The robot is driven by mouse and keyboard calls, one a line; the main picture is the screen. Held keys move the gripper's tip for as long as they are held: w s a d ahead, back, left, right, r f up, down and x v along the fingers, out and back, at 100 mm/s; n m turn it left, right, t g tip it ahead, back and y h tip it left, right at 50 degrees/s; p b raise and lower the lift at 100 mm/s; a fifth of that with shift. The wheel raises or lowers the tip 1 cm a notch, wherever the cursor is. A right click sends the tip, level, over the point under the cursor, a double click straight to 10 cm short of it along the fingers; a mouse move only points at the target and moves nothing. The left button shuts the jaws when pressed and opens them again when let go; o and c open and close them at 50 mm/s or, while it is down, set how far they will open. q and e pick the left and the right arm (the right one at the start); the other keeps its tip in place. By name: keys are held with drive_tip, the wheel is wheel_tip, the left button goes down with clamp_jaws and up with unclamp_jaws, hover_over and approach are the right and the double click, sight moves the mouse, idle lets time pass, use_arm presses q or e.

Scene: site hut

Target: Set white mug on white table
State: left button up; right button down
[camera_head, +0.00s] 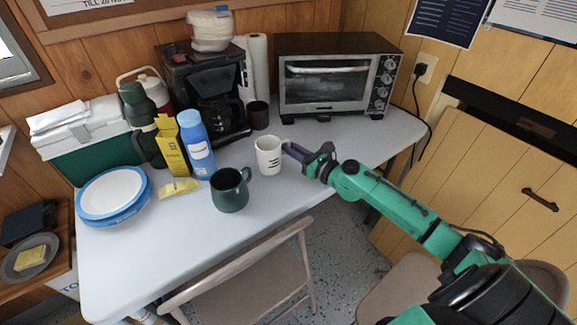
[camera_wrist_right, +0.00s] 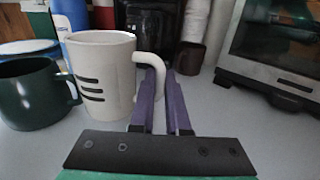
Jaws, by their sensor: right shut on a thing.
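The white mug (camera_head: 268,158) with dark stripes is upright at the middle of the white table (camera_head: 262,199). In the right wrist view the mug (camera_wrist_right: 103,72) is at the left, with its handle reaching to my fingers. My right gripper (camera_head: 294,151) comes in from the right, and its purple fingers (camera_wrist_right: 162,88) are shut on the mug's handle. The mug's base looks at or very near the table top; I cannot tell whether it touches. My left gripper is not in view.
A dark green mug (camera_head: 230,190) stands close to the left of the white mug. A blue bottle (camera_head: 196,143), a coffee maker (camera_head: 207,90), a brown cup (camera_head: 258,115) and a toaster oven (camera_head: 337,76) stand behind. Blue-rimmed plates (camera_head: 112,196) sit at left. The front table area is clear.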

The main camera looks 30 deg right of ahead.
wheel_tip(320, 180, down, 4)
drive_tip(key=shift+s+r+b, duration=0.15)
drive_tip(key=shift+b, duration=0.85)
drive_tip(key=c, duration=0.9)
unclamp_jaws()
